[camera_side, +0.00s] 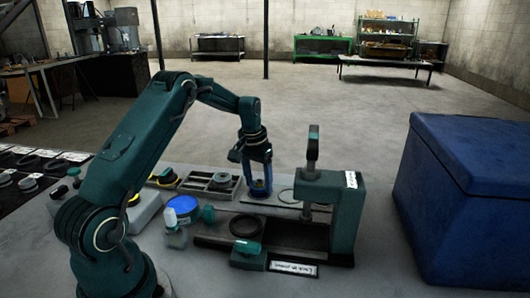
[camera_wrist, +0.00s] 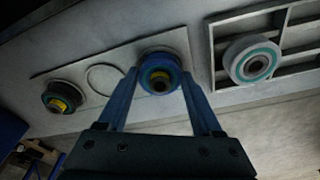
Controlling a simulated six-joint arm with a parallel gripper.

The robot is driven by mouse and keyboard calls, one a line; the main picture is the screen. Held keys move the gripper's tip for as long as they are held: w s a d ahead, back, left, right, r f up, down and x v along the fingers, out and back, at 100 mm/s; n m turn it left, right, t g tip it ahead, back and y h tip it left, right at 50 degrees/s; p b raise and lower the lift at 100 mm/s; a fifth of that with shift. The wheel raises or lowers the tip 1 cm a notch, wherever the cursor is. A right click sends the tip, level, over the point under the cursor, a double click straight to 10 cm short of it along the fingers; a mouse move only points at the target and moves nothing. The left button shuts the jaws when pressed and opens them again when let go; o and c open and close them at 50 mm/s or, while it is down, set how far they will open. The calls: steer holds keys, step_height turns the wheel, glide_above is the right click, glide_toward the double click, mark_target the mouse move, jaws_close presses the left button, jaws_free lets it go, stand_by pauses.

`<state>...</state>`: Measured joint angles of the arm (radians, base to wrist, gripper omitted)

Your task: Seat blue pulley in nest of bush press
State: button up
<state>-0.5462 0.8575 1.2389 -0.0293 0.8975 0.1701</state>
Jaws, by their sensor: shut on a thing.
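The blue pulley (camera_side: 261,188) is between the fingertips of my gripper (camera_side: 259,180), low over the pale marked board left of the press. The bush press (camera_side: 346,212) is a teal frame with an upright lever and a grey ram (camera_side: 308,196).
A tray (camera_wrist: 215,75) holds a pale pulley with a teal ring (camera_wrist: 252,60). A dark pulley with a yellow hub (camera_wrist: 62,98) lies beyond an empty ring outline (camera_wrist: 105,79). A black ring (camera_side: 247,225) lies in front. A large blue bin (camera_side: 465,190) stands right of the press.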

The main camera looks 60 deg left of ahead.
steer(key=shift+r, duration=2.25)
steer(key=shift+s+d+f+n, duration=0.3)
steer(key=shift+s+f, duration=0.1)
steer(key=shift+s, duration=0.15)
steer(key=s+d+r, duration=0.6)
steer(key=s+d, duration=0.4)
steer(key=d, duration=0.1)
steer(key=shift+w+a+f, duration=0.1)
steer(key=shift+a+f, duration=0.05)
steer(key=shift+f, duration=1.4)
steer(key=shift+w+a+f, duration=0.1)
steer(key=shift+f, duration=1.4)
steer(key=shift+s+f, duration=0.1)
steer(key=shift+f, duration=0.7)
